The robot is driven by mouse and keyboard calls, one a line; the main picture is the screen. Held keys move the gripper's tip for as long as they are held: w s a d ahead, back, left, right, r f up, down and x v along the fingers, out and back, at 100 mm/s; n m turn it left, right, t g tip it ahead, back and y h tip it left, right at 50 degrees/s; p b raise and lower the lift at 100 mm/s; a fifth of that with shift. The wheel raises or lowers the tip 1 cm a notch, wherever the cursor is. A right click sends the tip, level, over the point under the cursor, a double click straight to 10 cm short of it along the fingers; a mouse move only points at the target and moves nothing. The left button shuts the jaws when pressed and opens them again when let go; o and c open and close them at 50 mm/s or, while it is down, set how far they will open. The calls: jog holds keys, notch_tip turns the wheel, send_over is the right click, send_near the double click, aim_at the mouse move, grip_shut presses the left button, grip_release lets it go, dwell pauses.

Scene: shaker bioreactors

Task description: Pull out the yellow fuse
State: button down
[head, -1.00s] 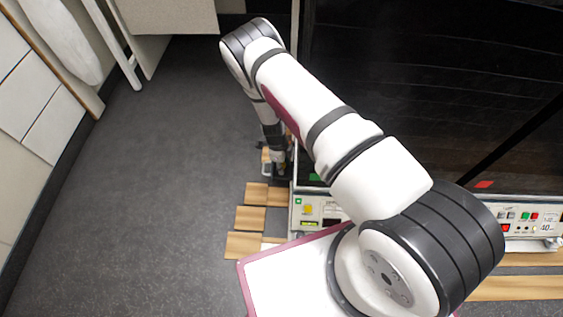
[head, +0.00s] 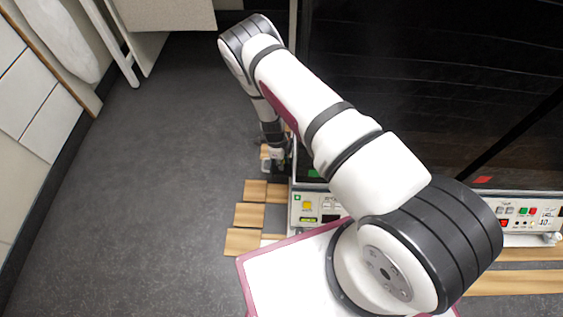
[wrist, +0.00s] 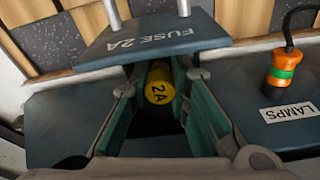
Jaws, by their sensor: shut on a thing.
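The yellow fuse (wrist: 158,88), marked 2A, is in the middle of the wrist view, with its round end facing the camera. My gripper (wrist: 162,76) has its green-padded fingers on either side of the fuse and is shut on it. A dark opening shows below the fuse. A dark plate labelled FUSE 2A (wrist: 125,56) is just above it in the picture. Whether the fuse is still seated cannot be told. In the head view my gripper (head: 276,158) is small, low beside the left end of the machine, and the fuse cannot be made out.
An orange and green plug (wrist: 284,67) with a black cable stands on the right by a LAMPS label (wrist: 290,111). Two metal posts rise from the plate. In the head view, a control panel (head: 319,207) lies right of my gripper. Grey floor (head: 160,190) is open to the left.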

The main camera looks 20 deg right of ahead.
jog(key=shift+r+p, duration=0.55)
jog(key=shift+r, duration=0.75)
jog(key=shift+r+p, duration=0.9)
jog(key=shift+r, duration=0.45)
